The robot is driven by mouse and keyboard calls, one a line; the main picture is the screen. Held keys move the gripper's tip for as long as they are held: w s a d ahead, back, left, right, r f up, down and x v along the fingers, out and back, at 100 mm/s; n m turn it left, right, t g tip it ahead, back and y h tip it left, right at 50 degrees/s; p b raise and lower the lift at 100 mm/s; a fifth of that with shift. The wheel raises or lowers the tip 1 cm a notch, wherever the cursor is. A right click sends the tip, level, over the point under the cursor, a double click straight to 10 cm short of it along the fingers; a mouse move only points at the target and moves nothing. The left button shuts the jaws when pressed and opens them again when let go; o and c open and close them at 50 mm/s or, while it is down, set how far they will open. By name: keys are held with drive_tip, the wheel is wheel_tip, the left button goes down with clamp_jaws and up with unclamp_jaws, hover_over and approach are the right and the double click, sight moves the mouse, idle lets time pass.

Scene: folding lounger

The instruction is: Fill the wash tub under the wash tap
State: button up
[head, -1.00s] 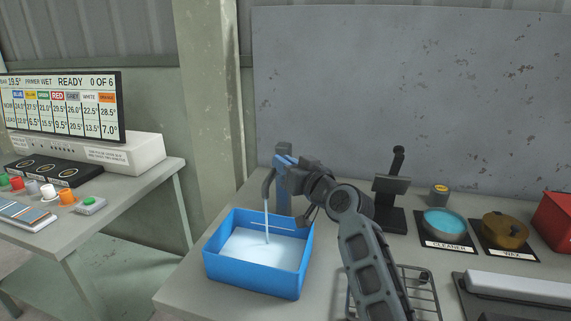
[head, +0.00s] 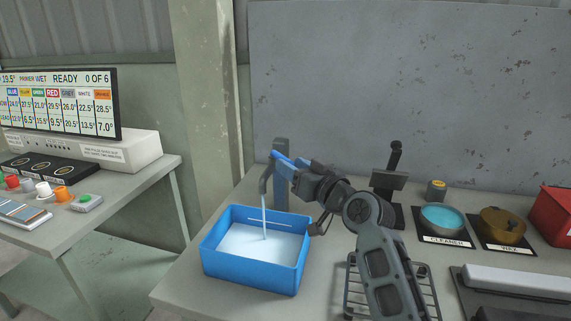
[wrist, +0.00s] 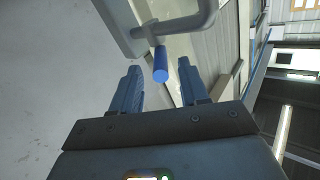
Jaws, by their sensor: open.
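The blue wash tub (head: 252,279) stands on the bench under the wash tap (head: 281,150). A thin stream of water (head: 264,217) runs from the tap's spout into it. Pale water (head: 258,243) covers the tub's floor, with its surface a little below a light line on the back wall. My gripper (head: 284,166) is open at the tap, right of the spout. In the wrist view the tap's blue handle (wrist: 160,66) shows between and just beyond my fingertips, with clear gaps on both sides. The grey tap body is above it.
Right of the tub are a wire rack (head: 413,292), a dark stand (head: 390,184), a cleaner dish (head: 441,218), a brown pot (head: 503,224) and a red box (head: 557,215). A grey panel (head: 400,95) stands behind. A separate table with a display (head: 62,104) is at left.

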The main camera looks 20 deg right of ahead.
sight(271, 152)
drive_tip(key=shift+v, duration=1.55)
drive_tip(key=w+n, duration=0.1)
drive_tip(key=w, duration=0.1)
drive_tip(key=w+a+n, duration=0.1)
drive_tip(key=w+n, duration=0.1)
drive_tip(key=w+a+n, duration=0.1)
drive_tip(key=w, duration=0.2)
drive_tip(key=shift+r, duration=0.1)
drive_tip(key=shift+c, duration=0.2)
clamp_jaws()
idle(0.4)
